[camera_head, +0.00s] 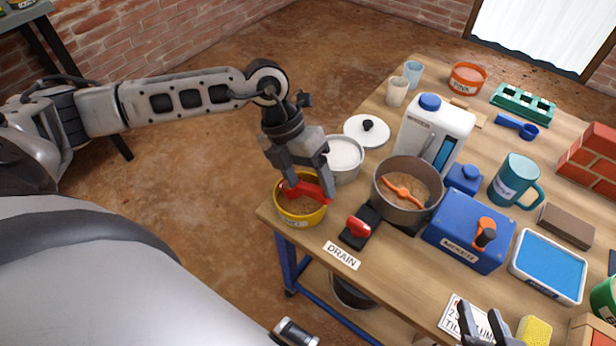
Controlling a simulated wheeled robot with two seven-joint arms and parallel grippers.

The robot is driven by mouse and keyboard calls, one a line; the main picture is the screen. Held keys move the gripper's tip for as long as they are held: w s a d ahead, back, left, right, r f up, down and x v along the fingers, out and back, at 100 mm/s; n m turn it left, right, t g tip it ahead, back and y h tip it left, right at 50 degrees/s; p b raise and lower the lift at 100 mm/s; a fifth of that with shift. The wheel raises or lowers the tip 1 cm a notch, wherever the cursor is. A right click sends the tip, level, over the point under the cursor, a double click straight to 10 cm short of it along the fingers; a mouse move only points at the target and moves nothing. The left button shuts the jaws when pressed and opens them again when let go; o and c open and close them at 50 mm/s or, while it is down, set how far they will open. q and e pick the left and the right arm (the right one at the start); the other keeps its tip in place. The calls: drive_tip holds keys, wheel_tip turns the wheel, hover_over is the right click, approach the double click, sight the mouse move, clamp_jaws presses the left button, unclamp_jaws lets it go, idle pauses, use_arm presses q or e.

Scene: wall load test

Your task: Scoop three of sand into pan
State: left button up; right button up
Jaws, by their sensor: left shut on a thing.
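My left gripper (308,182) is shut on a red scoop (312,190), directly over a yellow tub (302,217) of brown sand at the table's left corner. The scoop's bowl is low at the tub's mouth, partly hidden by the fingers; I cannot tell how much sand it holds. A grey pan (405,213) stands to the right of the tub, with brown sand-like material and an orange paddle (403,191) inside. My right gripper (484,322) shows only its dark fingertips at the bottom edge, spread apart and apparently empty, near a printed card.
A white-filled pot (344,158) stands close behind the tub. A red-handled switch (358,227) sits between tub and pan. The front strip by the DRAIN label (342,255) is mostly clear.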

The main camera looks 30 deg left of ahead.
sight(313, 186)
use_arm(q)
drive_tip(key=shift+r+p, duration=1.85)
drive_tip(key=shift+r, duration=0.75)
use_arm(e)
wheel_tip(313, 186, up, 4)
drive_tip(key=shift+s+f, duration=0.1)
use_arm(q)
drive_tip(key=shift+d+r+y+b, duration=0.25)
drive_tip(key=shift+d+y+b, duration=0.3)
drive_tip(key=shift+y, duration=0.05)
drive_tip(key=shift+d+r+y, duration=0.1)
drive_tip(key=shift+r+y, duration=0.2)
drive_tip(key=shift+y, duration=0.3)
use_arm(e)
drive_tip(key=f, duration=0.3)
drive_tip(key=shift+s+d+f, duration=0.1)
drive_tip(key=shift+s+d, duration=0.05)
drive_tip(key=shift+d, duration=0.1)
drive_tip(key=shift+w+a+r, duration=0.1)
drive_tip(key=shift+w+r, duration=0.1)
drive_tip(key=shift+r, duration=0.15)
